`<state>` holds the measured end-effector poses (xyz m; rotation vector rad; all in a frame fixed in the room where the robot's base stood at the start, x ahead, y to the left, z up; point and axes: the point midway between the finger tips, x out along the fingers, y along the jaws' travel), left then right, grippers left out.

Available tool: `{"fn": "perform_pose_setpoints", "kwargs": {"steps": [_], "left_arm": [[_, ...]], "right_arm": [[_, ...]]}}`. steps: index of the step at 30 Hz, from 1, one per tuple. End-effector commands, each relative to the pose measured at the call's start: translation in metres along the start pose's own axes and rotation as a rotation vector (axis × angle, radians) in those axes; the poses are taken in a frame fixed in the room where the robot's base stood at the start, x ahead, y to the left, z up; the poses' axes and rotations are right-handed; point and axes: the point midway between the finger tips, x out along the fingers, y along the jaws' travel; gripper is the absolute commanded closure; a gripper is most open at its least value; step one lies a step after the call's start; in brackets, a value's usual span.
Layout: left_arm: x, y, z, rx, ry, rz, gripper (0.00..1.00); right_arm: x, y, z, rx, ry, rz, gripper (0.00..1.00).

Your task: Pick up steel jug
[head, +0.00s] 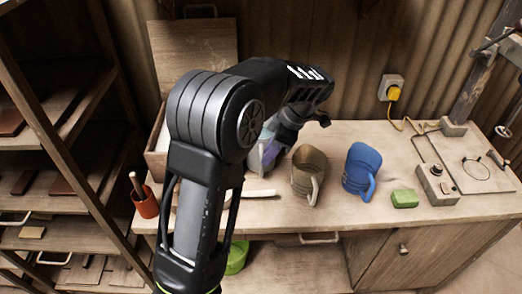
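A grey-brown metallic jug (307,172), which looks like the steel jug, stands upright on the workbench with its handle toward the front. My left arm comes in from the bottom, bends above the bench and reaches down to the left of this jug. My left gripper (270,152) is low over the bench, apart from the jug and partly hidden by my own arm. Its fingers are too small and covered to tell whether they are open. My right gripper is not in view.
A blue jug (360,166) stands right of the metallic jug, with a green block (404,198) beyond it. A control box (436,186) sits further right. A red cup (145,202) is at the left bench edge. A pale strip (250,194) lies in front.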

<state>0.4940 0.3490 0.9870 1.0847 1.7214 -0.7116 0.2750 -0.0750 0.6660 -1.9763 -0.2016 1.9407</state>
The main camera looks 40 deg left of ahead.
Motion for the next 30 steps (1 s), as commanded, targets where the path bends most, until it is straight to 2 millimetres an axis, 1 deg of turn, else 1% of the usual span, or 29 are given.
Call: {"fn": "perform_pose_setpoints", "kwargs": {"steps": [11,14,18,22,25,30], "left_arm": [[0.005,0.000,0.000,0.000,0.001,-0.001,0.78],[0.015,0.000,-0.001,-0.001,0.002,-0.003,0.78],[0.037,-0.001,-0.001,-0.001,0.002,-0.004,0.78],[0.055,0.000,-0.001,-0.001,0.001,-0.003,0.78],[0.061,0.000,0.000,-0.001,0.000,-0.001,0.78],[0.061,0.000,0.000,-0.001,-0.001,0.000,0.78]], "right_arm": [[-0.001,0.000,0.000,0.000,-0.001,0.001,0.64],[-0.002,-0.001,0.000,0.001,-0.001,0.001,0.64],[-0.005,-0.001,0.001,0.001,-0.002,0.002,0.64],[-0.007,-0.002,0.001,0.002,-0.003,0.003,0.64],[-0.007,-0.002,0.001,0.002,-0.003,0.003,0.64],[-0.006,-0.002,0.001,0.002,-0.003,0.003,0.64]]}}
